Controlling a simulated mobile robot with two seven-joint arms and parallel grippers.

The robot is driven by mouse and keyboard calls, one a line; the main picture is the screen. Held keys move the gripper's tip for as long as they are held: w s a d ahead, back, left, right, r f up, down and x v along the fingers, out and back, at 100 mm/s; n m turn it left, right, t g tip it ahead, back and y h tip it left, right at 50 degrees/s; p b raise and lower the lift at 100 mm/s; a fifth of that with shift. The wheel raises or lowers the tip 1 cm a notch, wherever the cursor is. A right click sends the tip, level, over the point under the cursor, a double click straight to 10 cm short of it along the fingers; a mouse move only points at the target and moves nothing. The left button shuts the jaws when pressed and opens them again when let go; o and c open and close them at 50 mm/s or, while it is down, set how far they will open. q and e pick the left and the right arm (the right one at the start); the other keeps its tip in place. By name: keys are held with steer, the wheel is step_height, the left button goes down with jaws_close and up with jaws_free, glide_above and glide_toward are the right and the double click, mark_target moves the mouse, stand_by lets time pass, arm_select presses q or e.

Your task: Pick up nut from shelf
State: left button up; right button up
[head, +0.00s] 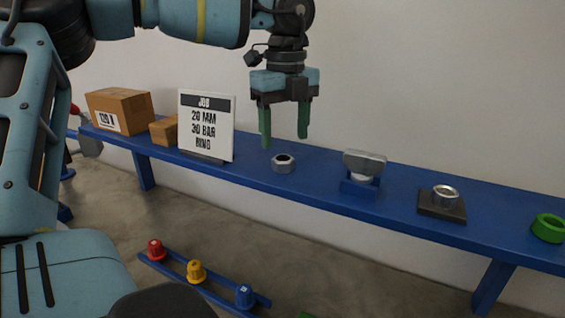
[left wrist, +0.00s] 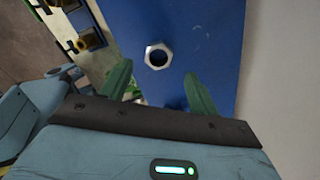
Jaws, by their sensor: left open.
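A grey hex nut (head: 283,163) lies flat on the blue shelf (head: 315,165), near its middle. My left gripper (head: 285,140) hangs above the shelf with its green fingers pointing down, open and empty. It is above the nut and apart from it. In the left wrist view the nut (left wrist: 158,55) shows beyond the fingertips (left wrist: 160,75), roughly midway between them, with its dark hole visible. My right gripper is not in view.
A job sign (head: 207,125) and cardboard boxes (head: 120,110) stand left of the nut. Right of it are a grey part on a blue holder (head: 360,185), a metal ring on a dark plate (head: 442,203) and a green ring (head: 548,228). A low rack (head: 178,264) holds coloured knobs.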

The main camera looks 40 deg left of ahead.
mark_target(282, 157)
arm_select(q)
steer(key=f, duration=0.2)
steer(key=a+f+p, duration=0.1)
steer(key=f, duration=0.1)
steer(key=shift+s+f, duration=0.1)
steer(key=shift+d+f, duration=0.15)
steer(key=shift+f, duration=0.1)
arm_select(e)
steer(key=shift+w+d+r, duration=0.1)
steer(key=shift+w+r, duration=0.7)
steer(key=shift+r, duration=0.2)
arm_select(q)
steer(key=shift+c, duration=0.3)
steer(key=c, duration=1.1)
steer(key=shift+o, duration=0.2)
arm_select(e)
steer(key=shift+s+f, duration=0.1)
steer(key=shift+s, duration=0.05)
arm_select(q)
steer(key=shift+r, duration=0.2)
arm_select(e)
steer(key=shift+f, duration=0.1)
